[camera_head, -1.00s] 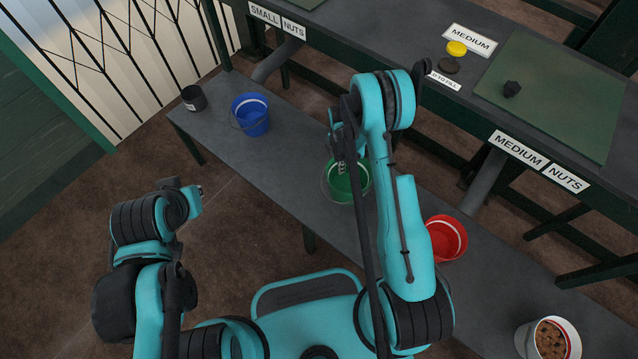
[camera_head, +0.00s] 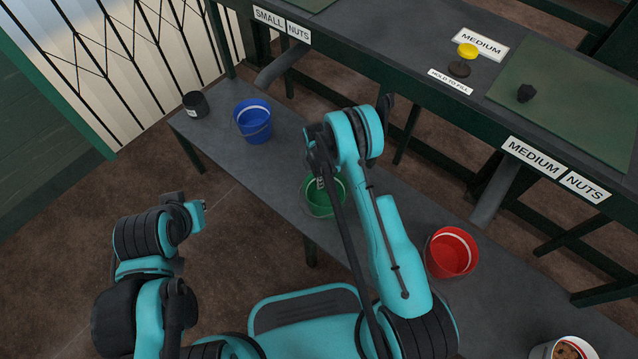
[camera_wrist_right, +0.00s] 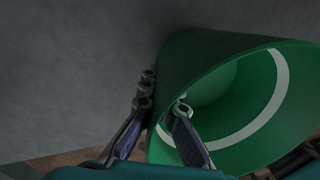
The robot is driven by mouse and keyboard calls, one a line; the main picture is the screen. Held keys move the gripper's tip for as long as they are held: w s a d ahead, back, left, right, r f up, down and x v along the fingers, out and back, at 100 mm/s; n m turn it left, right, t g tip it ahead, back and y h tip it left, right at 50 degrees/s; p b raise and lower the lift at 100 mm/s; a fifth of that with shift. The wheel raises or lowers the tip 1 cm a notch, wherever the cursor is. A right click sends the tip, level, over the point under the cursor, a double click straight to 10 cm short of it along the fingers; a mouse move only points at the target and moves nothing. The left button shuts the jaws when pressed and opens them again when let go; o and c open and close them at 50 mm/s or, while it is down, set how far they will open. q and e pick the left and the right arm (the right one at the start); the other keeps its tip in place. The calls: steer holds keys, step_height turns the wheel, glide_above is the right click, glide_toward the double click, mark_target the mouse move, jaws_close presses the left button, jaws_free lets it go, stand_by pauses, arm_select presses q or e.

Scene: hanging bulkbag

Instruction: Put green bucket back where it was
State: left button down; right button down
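The green bucket (camera_head: 324,201) is over the grey bench, between the blue and red buckets. I cannot tell whether its base touches the bench. My right gripper (camera_head: 320,176) is at its rim, partly behind my arm. The right wrist view shows the green bucket (camera_wrist_right: 240,95) with its mouth open and a white band inside. There my right gripper (camera_wrist_right: 164,106) has one finger outside the wall and one inside, closed on the rim. My left gripper (camera_head: 199,217) is at the left, away from the bench; its fingers are not clear.
On the bench stand a black cup (camera_head: 195,104), a blue bucket (camera_head: 253,121), a red bucket (camera_head: 451,252) and a white bucket (camera_head: 564,350) with brown contents. The grey bench (camera_head: 283,164) is clear between the blue and green buckets. A higher worktable (camera_head: 400,62) runs behind.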

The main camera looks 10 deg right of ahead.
steer(key=c, duration=1.7)
jaws_free()
steer(key=shift+f, duration=0.1)
